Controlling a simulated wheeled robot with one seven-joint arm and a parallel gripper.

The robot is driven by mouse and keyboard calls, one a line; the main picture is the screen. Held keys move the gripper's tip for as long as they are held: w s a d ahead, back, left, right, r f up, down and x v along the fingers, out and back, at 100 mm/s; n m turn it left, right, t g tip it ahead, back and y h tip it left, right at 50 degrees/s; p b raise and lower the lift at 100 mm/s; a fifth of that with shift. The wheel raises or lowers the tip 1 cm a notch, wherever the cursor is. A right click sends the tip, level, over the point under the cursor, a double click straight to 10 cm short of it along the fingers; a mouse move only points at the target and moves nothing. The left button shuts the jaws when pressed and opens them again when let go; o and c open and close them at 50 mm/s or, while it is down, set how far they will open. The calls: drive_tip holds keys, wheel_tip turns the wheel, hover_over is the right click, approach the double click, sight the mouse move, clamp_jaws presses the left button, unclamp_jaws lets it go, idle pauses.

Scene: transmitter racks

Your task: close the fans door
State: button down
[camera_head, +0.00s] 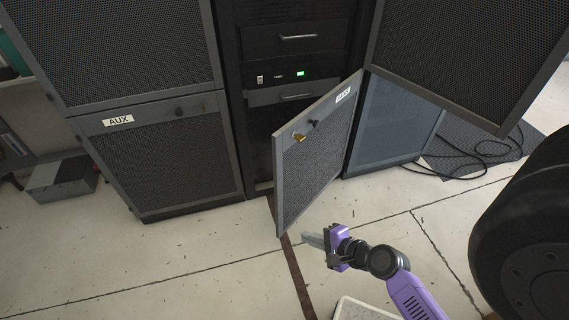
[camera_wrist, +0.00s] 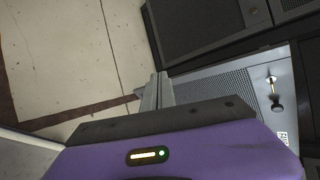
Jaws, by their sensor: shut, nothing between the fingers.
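The fans door (camera_head: 318,155) is a grey-framed mesh panel with a white label, a dark knob and a brass key-like piece near its top. It stands swung open, out from the middle rack. Its mesh, knob and brass piece also show at the right in the wrist view (camera_wrist: 225,84). My gripper (camera_head: 312,240) is shut and empty, low by the door's bottom free corner. In the wrist view its fingers (camera_wrist: 157,92) are together close to the door's edge. I cannot tell whether they touch it. The label is too small to read surely.
The open middle rack bay (camera_head: 258,130) has drawers and a green light. The closed AUX door (camera_head: 165,155) is at its left. An upper mesh door (camera_head: 470,55) juts out at the upper right. Black cables (camera_head: 480,150) and a dark wheel-like object (camera_head: 525,235) are at the right. The front floor is mostly clear.

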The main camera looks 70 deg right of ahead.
drive_tip(key=w+d+m+t+b, duration=0.2)
drive_tip(key=w+d+m, duration=0.1)
drive_tip(key=d+m, duration=0.45)
drive_tip(key=m+t+h+b, duration=0.1)
drive_tip(key=m+t+h, duration=0.1)
drive_tip(key=m+t, duration=0.3)
approach(281, 152)
drive_tip(key=shift+m+g, duration=0.3)
drive_tip(key=shift+m, duration=0.15)
drive_tip(key=x, duration=0.2)
drive_tip(key=b+x, duration=0.1)
drive_tip(key=x, duration=0.3)
drive_tip(key=shift+w+r+b, duration=0.4)
drive_tip(key=shift+w, duration=0.1)
